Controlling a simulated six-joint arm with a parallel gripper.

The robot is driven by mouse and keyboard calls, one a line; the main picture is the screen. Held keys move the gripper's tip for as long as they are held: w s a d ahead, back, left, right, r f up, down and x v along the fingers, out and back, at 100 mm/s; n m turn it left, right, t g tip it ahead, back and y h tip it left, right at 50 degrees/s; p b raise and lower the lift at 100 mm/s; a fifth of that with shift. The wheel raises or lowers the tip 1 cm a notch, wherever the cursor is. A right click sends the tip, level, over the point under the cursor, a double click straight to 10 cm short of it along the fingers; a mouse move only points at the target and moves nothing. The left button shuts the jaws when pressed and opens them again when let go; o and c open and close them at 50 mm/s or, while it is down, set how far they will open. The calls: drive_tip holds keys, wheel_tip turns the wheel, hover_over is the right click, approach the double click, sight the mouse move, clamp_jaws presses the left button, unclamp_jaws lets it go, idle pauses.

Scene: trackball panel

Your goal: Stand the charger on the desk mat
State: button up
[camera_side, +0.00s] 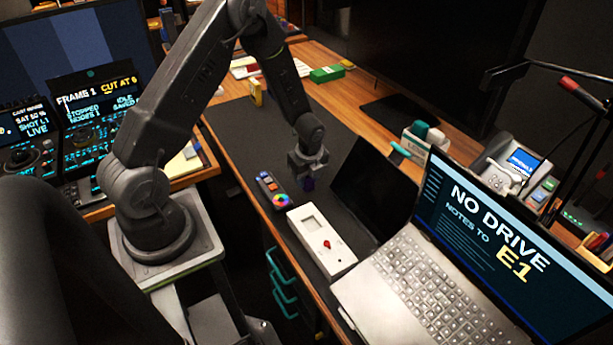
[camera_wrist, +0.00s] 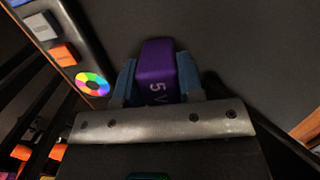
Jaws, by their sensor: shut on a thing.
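The charger is a small purple block marked "5 V" in the wrist view (camera_wrist: 158,70). My gripper (camera_wrist: 157,78) is shut on it, with one blue-grey finger on each side. In the side view my gripper (camera_side: 308,170) points down over the dark desk mat (camera_side: 240,130), and a bit of the purple charger (camera_side: 309,185) shows below the jaws. The mat also fills the background of the wrist view (camera_wrist: 255,50). I cannot tell whether the charger touches the mat. Its lower part is hidden.
A remote with a colour wheel (camera_side: 272,190) lies just left of my gripper. A white box with a red knob (camera_side: 322,242) stands in front of it. A dark screen panel (camera_side: 375,185) and a laptop (camera_side: 420,285) are close on the right. The mat's far part is mostly clear.

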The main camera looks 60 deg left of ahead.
drive_tip(key=shift+f, duration=0.15)
drive_tip(key=o, duration=0.9)
drive_tip(key=shift+o, duration=0.2)
